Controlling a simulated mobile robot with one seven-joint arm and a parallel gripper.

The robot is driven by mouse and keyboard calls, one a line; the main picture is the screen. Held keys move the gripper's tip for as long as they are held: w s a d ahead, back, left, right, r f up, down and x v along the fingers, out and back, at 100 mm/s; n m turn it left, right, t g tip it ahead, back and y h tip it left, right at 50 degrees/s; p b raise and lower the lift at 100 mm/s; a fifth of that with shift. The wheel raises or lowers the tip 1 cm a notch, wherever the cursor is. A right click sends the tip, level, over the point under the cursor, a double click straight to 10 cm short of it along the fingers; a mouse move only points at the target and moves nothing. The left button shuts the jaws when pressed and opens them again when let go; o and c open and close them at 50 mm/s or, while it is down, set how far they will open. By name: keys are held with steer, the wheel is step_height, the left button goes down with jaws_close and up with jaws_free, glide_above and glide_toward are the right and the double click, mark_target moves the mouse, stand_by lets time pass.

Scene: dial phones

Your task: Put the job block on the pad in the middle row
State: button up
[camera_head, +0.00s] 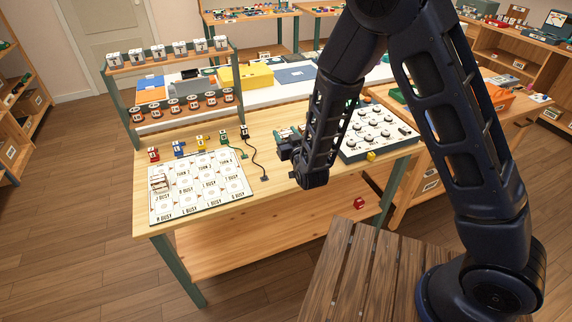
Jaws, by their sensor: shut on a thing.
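A white board (236,196) printed with rows of labelled pads lies on the near left of the wooden table. Some lettering reads "TURN" and "BUSY". A small pale piece with dark and reddish marks (158,183) sits at its left side; I cannot tell whether it is the job block. My gripper (284,151) is over the table, right of the board and apart from it. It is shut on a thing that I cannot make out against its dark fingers. I cannot pick out the job block for sure.
Several small coloured blocks (179,148) line the table behind the board. A black cord (256,160) lies between board and gripper. A white panel with round dials (372,131) and a yellow block (371,156) are right. A shelf rack (170,108) stands behind.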

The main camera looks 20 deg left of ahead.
steer(key=shift+f, duration=6.65)
steer(key=shift+f, duration=0.2)
steer(key=o, duration=1)
steer(key=shift+o, duration=0.4)
steer(key=shift+v, duration=2.5)
